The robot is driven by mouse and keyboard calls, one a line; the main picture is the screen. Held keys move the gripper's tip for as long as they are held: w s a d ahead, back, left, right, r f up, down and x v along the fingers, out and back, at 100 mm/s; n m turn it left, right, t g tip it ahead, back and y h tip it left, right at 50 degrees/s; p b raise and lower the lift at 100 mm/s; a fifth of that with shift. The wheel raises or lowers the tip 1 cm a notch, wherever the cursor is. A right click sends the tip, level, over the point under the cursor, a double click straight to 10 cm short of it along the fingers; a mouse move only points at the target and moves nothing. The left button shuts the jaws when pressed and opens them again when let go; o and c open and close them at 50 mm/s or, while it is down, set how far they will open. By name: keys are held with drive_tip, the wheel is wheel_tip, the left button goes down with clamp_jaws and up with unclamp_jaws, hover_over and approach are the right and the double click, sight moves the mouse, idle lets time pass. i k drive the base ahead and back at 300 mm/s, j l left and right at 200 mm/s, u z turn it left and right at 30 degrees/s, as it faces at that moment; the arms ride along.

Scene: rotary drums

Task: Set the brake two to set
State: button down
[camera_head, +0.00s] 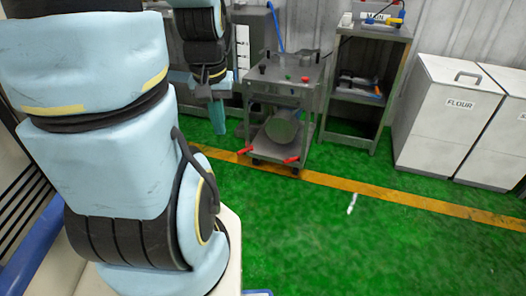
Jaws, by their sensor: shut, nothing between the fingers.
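A grey metal cart (284,88) stands on the green floor beyond my arm, on dark casters. Two red pedals show low on its near side: a left red pedal (245,150) and a right red pedal (291,159). I cannot tell which of them is brake two, or whether either is set. My gripper (219,130) points down to the left of the cart. It is shut and empty, and looks apart from the pedals. The cart's far casters are mostly hidden.
A grey shelf unit (347,126) stands right of the cart, with tools on it. A white flour bin (431,130) and another bin stand at the right. A small white object (352,204) lies on the floor. The floor in front of the cart is mostly clear.

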sight(297, 159)
drive_tip(key=i+l+u, duration=0.3)
drive_tip(key=i, duration=0.15)
drive_tip(key=i+l+u, duration=0.35)
drive_tip(key=i+l, duration=0.55)
drive_tip(key=l, duration=0.05)
